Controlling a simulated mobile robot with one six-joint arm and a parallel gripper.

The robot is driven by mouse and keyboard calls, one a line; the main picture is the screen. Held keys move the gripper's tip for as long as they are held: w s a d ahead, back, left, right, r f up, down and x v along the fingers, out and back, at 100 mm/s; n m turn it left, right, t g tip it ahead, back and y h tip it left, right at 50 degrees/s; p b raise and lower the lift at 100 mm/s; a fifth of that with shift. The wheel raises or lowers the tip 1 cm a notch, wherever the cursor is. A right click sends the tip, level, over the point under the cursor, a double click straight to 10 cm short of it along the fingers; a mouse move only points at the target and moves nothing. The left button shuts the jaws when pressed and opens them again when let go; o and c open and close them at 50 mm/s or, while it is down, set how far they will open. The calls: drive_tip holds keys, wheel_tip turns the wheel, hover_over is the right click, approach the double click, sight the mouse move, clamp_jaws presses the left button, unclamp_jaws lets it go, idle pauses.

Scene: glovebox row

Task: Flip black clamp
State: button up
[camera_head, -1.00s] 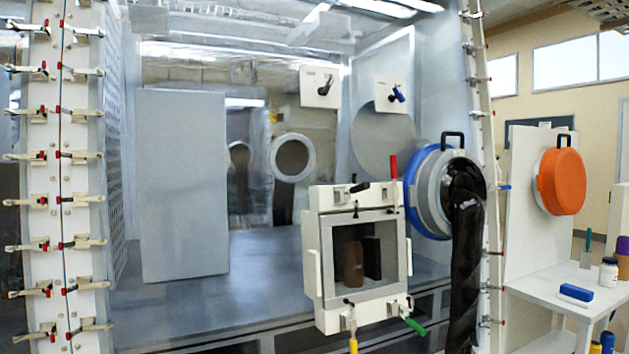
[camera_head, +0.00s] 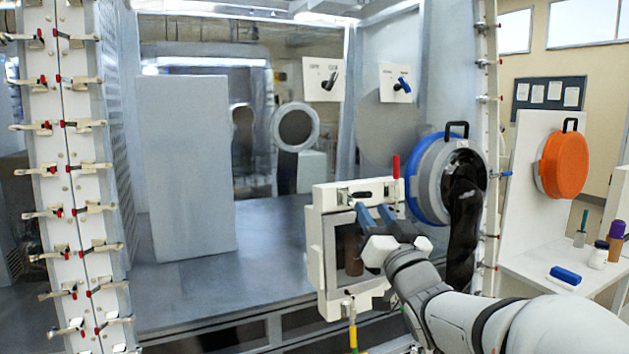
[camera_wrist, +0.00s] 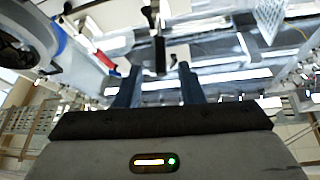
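The black clamp (camera_head: 362,194) is a dark handle on the top edge of a small white framed box. In the wrist view the black clamp handle (camera_wrist: 160,55) stands beyond and between my fingertips, apart from both. My gripper (camera_head: 373,212) has two blue fingers, spread and empty, in front of the upper part of the box. Its fingers also show in the wrist view (camera_wrist: 157,90). The gripper and arm hide the box's right side and lower right corner. The red clamp handle (camera_head: 396,167) stands upright at the box's top right.
A yellow clamp handle (camera_head: 353,338) hangs below the box. A round blue-rimmed port (camera_head: 424,182) with a black glove (camera_head: 462,225) is close on the right. White plates behind carry a black handle (camera_head: 328,82) and a blue handle (camera_head: 402,84). A side table (camera_head: 530,268) stands at right.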

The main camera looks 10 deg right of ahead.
sight(359, 194)
drive_tip(key=p+x, duration=0.1)
drive_tip(key=x, duration=0.6)
drive_tip(key=shift+w+a+r, duration=0.15)
drive_tip(key=shift+w+r, duration=0.05)
drive_tip(key=shift+w, duration=0.05)
drive_tip(key=shift+c, duration=0.2)
clamp_jaws()
